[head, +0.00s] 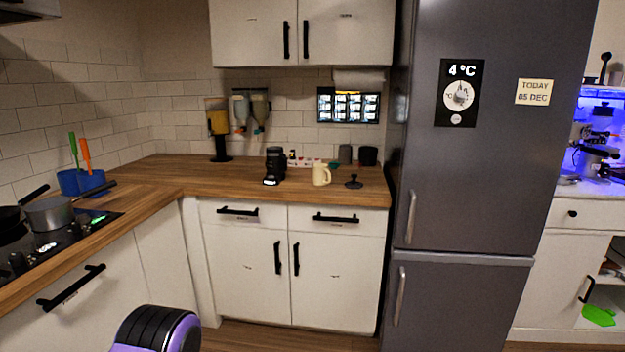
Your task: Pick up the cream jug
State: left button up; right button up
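A cream jug (321,175) stands upright on the wooden counter (230,181), near its front edge and left of the fridge. It sits between a black coffee device (274,166) and a small black stand-like item (353,182). Part of my arm shows at the bottom left, low and well short of the counter. Neither of my grippers is in view.
A tall grey fridge (490,150) stands right of the counter. White drawers and doors with black handles (336,218) are below it. A hob with a pot (52,213) is at the left. Upper cabinets (345,35) hang above.

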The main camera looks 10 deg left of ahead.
aim_at(322, 173)
jog(key=u, duration=0.65)
jog(key=i, duration=0.7)
jog(key=u, duration=0.75)
jog(key=i, duration=1.1)
jog(key=z, duration=0.9)
jog(key=i, duration=0.7)
jog(key=z, duration=0.85)
